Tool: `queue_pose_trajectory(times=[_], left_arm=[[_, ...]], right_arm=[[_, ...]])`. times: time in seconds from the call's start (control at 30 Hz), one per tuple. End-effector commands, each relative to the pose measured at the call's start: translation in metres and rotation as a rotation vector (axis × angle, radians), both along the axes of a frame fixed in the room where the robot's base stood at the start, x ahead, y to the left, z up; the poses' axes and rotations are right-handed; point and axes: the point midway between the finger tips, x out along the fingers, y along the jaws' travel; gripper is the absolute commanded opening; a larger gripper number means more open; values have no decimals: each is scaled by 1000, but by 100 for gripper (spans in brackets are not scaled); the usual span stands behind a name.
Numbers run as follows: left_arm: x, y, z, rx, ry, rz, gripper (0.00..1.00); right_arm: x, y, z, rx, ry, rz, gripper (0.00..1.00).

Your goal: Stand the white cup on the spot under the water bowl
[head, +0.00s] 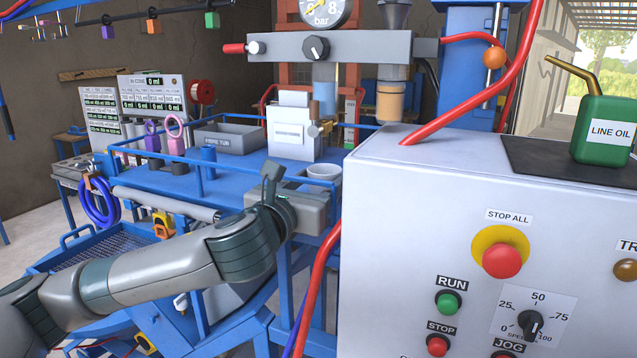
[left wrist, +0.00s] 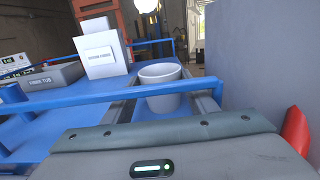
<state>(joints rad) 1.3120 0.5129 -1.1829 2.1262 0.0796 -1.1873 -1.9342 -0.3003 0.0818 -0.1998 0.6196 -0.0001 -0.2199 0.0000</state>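The white cup (head: 324,174) stands upright on the blue bench, just behind the front rail. It also shows in the left wrist view (left wrist: 160,92), open top up, beyond the gripper housing. The bluish clear bowl (head: 325,98), seemingly the water bowl, hangs under the grey bar behind the cup. The spot below it is largely hidden by the white box and a brass fitting. My left gripper (head: 304,208) is in front of the cup at the rail. Its fingers are not clear in either view, so I cannot tell whether it is open. My right gripper is not in view.
A blue rail (left wrist: 90,105) crosses between gripper and cup. A white box (head: 293,130) and a grey tub (head: 228,138) stand left of the cup. A large grey control cabinet (head: 430,210) and red hose (head: 318,275) bound the right side. An amber bowl (head: 390,101) hangs right of the bluish one.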

Motion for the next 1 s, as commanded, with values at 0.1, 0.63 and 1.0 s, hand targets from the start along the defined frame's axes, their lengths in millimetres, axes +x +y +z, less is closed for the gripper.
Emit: queue_pose_trajectory(times=[0.1, 0.63, 1.0], left_arm=[[0, 0, 0, 0, 0, 0, 71], [-13, 5, -1, -1, -3, -1, 71], [-72, 30, -3, -1, -4, -2, 71]], right_arm=[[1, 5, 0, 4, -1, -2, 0], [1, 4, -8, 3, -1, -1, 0], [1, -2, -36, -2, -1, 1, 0]])
